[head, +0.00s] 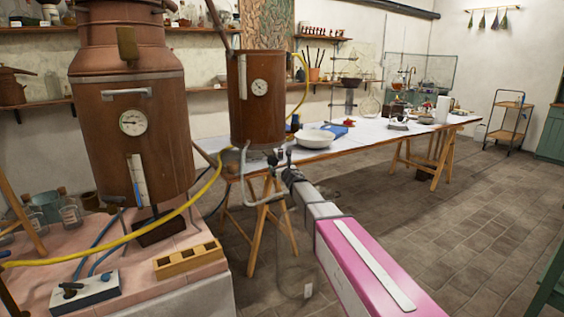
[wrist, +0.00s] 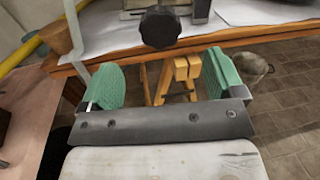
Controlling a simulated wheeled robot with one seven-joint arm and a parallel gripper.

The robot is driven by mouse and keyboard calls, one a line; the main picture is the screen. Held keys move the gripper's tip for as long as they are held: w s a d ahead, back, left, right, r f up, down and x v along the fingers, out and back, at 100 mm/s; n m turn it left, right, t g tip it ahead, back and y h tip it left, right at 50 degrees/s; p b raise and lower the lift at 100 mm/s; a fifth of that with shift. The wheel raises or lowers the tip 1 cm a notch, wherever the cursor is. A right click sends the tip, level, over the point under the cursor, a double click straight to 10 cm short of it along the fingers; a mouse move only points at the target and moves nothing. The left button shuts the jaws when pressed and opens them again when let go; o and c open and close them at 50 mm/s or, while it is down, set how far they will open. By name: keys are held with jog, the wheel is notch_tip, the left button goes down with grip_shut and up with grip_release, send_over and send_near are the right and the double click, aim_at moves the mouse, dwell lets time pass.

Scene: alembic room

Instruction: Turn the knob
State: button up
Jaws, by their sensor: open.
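A black lobed knob (wrist: 160,27) shows at the top middle of the wrist view, beyond my fingertips. My gripper (wrist: 163,80) is open, with its two green finger pads wide apart and nothing between them. The knob lies ahead of the gap, roughly midway between the pads, and does not appear to be touched. In the head view my gripper (head: 281,158) is small and dark at the end of my arm, just below the smaller copper vessel (head: 257,108). I cannot clearly make out that knob in the head view.
A long white-topped table (head: 375,133) on wooden trestles stands behind my gripper, with a white bowl (head: 314,139) on it. A large copper still (head: 130,110) and a yellow hose (head: 150,228) are at left. The tiled floor (head: 470,210) at right is clear.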

aim_at(273, 161)
jog(key=x, duration=1)
jog(key=shift+w+a, duration=0.15)
jog(key=shift+w, duration=0.05)
jog(key=c, duration=0.9)
